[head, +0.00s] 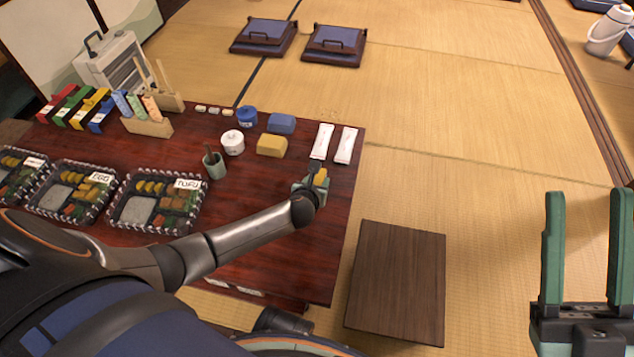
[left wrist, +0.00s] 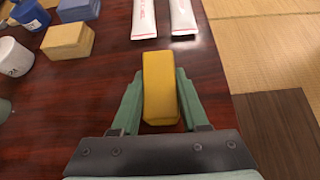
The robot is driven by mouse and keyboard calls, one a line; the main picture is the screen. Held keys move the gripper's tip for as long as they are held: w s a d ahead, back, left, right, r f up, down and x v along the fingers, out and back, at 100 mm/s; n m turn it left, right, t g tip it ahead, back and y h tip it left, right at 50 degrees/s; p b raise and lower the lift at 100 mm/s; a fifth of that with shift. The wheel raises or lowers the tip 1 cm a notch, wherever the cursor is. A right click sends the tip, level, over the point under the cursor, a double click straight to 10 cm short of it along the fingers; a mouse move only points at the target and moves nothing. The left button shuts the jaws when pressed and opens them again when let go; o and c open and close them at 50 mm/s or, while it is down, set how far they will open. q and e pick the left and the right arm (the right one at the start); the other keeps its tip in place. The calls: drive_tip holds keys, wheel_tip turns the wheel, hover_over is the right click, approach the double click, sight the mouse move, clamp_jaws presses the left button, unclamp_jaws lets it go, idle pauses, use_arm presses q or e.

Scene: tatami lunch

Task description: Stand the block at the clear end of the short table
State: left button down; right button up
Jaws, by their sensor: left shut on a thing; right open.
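A yellow block (left wrist: 160,85) is between the fingers of my left gripper (left wrist: 158,105), which is shut on it, over the red-brown table (head: 275,235). In the head view only a small part of this block (head: 321,177) shows, and my left gripper (head: 312,185) hides the rest. I cannot tell whether it touches the tabletop. A low dark-brown wooden table (head: 396,285) stands just right of the red-brown one, and its top is bare. My right gripper (head: 582,255) is open and empty at the lower right of the head view.
Another yellow block (head: 272,146), a blue block (head: 281,123) and two white packets (head: 321,141) lie beyond my left gripper. A white pot (head: 232,143), a green cup (head: 214,165) and lunch trays (head: 130,212) stand to the left. Tatami floor (head: 460,190) is clear on the right.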

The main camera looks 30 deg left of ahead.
use_arm(q)
drive_tip(key=shift+f, duration=0.1)
drive_tip(key=shift+c, duration=2.1)
unclamp_jaws()
